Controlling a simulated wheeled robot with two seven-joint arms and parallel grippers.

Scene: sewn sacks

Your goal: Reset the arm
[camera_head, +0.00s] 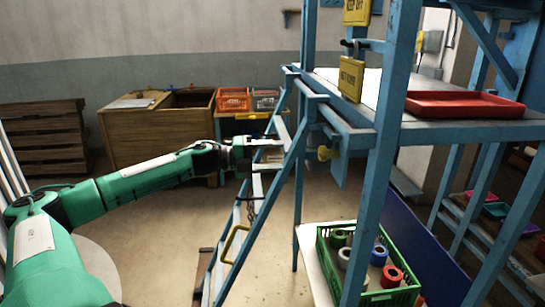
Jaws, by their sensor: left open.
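My left arm (150,178) is green with dark joints and comes in from the left, stretched out toward the middle. My left gripper (272,155) is open at the arm's end, with its fingers pointing right. It appears in front of or beside the sloping blue ladder-like rails (270,200); whether it touches them I cannot tell. I see nothing held between the fingers. My right gripper is not in view.
A blue metal rack (380,150) fills the right side, with a red tray (465,104) on its shelf. A green crate (397,298) of several coloured rolls sits low down. Bare floor (165,235) lies below my arm.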

